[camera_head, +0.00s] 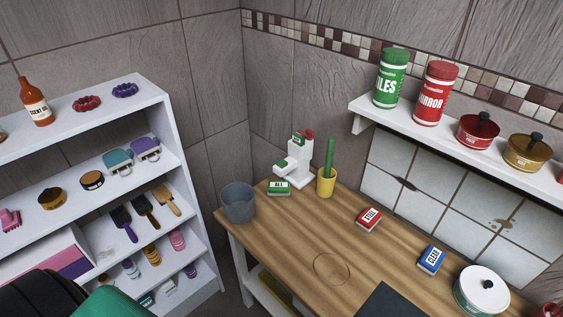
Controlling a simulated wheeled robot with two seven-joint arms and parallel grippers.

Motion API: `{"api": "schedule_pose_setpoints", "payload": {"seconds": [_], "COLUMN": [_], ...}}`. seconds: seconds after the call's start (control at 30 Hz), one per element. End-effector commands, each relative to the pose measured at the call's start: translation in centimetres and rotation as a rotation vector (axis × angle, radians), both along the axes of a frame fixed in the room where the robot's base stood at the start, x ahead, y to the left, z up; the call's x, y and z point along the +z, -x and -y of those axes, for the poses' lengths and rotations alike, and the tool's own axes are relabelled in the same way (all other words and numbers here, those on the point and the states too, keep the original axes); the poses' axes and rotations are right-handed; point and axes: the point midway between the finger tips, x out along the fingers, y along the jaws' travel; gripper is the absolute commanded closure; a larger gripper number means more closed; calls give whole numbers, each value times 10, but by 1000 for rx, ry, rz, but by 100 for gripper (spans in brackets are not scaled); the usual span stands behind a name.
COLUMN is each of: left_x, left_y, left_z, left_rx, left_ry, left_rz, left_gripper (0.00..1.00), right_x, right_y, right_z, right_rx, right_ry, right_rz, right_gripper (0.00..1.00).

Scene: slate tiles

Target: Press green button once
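A white device (303,172) stands upright at the back left corner of the wooden table. It has a small green part (281,164) low on its left side, and small green and red parts near its top. Which green part is the button is too small to tell. A green and white block (279,188) with lettering lies just in front of the device. Neither of my grippers is in view, so nothing touches the device.
On the table (285,240) stand a grey bucket (238,203), a yellow cup (326,184) with a green stick, a red block (369,219), a blue block (431,260) and a white pot (482,291). Shelves (160,99) stand left. The table's middle is clear.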

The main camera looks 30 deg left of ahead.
Motion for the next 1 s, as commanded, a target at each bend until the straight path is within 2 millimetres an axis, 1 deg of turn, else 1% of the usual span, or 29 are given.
{"api": "schedule_pose_setpoints", "payload": {"seconds": [0.03, 0.1, 0.17, 0.2, 0.27, 0.3, 0.33, 1.0], "left_x": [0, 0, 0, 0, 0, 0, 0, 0], "left_y": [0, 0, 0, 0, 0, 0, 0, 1], "left_z": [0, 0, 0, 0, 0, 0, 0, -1], "left_rx": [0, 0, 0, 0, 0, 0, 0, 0], "left_ry": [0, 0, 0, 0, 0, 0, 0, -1], "left_rz": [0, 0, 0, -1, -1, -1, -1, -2], "left_gripper": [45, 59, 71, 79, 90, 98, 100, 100], "right_x": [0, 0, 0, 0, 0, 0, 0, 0], "right_y": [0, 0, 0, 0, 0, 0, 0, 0], "right_z": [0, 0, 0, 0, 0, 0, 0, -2], "right_rx": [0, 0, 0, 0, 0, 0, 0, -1], "right_ry": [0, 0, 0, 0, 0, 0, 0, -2], "right_rz": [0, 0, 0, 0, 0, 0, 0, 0], "right_gripper": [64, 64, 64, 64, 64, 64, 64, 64]}}
